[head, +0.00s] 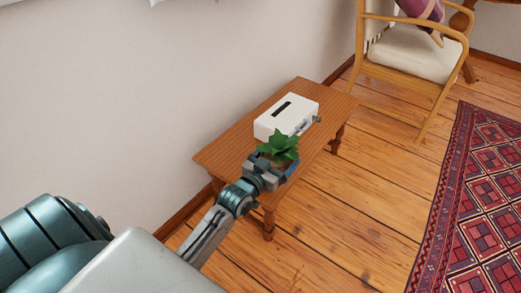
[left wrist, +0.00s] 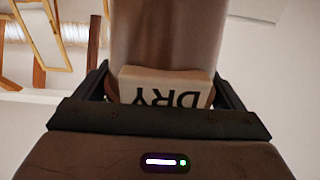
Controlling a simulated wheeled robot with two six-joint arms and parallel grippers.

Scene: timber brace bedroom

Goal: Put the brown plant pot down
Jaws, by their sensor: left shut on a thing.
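The plant's green leaves (head: 281,146) show in the head view over the near part of a small wooden side table (head: 228,150). My left gripper (head: 273,168) is at the plant and hides most of its pot. In the left wrist view the brown pot (left wrist: 167,35) fills the space between the fingers, with a pale label reading "DRY" (left wrist: 165,90) upside down on it. The left gripper is shut on the pot. I cannot tell whether the pot's base touches the tabletop. My right gripper is not in view.
A white box (head: 288,112) with a dark slot stands on the table just behind the plant. Bare tabletop shows to the plant's left. The wall runs along the table's far side. A wooden armchair (head: 410,52) and a red patterned rug (head: 486,190) are to the right.

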